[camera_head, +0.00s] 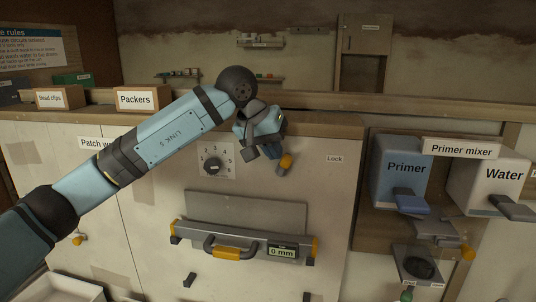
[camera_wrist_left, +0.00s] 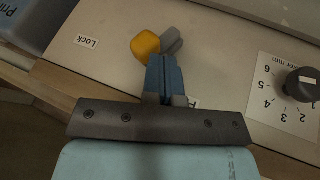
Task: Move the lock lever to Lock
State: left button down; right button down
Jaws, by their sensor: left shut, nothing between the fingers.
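The lock lever has an orange knob (camera_head: 286,161) and a grey base on the white panel; in the left wrist view the knob (camera_wrist_left: 146,43) lies on the Lock-label side of its grey base (camera_wrist_left: 172,40). The Lock label (camera_head: 335,159) is to the right of the lever in the head view and also shows in the left wrist view (camera_wrist_left: 86,42). My left gripper (camera_head: 277,152) is shut and empty, its blue fingertips (camera_wrist_left: 162,60) right beside the lever. I cannot tell whether they touch it. My right gripper is out of view.
A numbered dial (camera_head: 213,162) is left of the lever. A bar with a yellow-gripped handle (camera_head: 228,252) and a 0 mm display (camera_head: 282,252) is below. The Primer box (camera_head: 402,170) and Water box (camera_head: 490,185) stand at right. The panel around the Lock label is clear.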

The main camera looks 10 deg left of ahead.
pick_arm(q)
jog(key=shift+d+y+b, duration=0.35)
jog(key=shift+d+y, duration=0.25)
jog(key=shift+d+f+b, duration=0.1)
jog(key=shift+d+b, duration=0.45)
jog(key=shift+d, duration=0.35)
jog(key=d+f+b, duration=0.1)
jog(key=d+b, duration=0.1)
jog(key=d, duration=0.1)
jog(key=shift+f, duration=0.35)
jog(key=shift+s+d+f+b, duration=0.15)
jog(key=shift+s+f+b, duration=0.1)
jog(key=shift+f+b, duration=0.15)
notch_tip(320, 180, up, 14)
jog(key=f+p, duration=0.1)
jog(key=p, duration=0.4)
send_over(289, 156)
jog(key=s, duration=0.6)
jog(key=shift+s+a+r, duration=0.1)
jog(key=shift+a+r, duration=0.15)
jog(key=shift+a, duration=0.15)
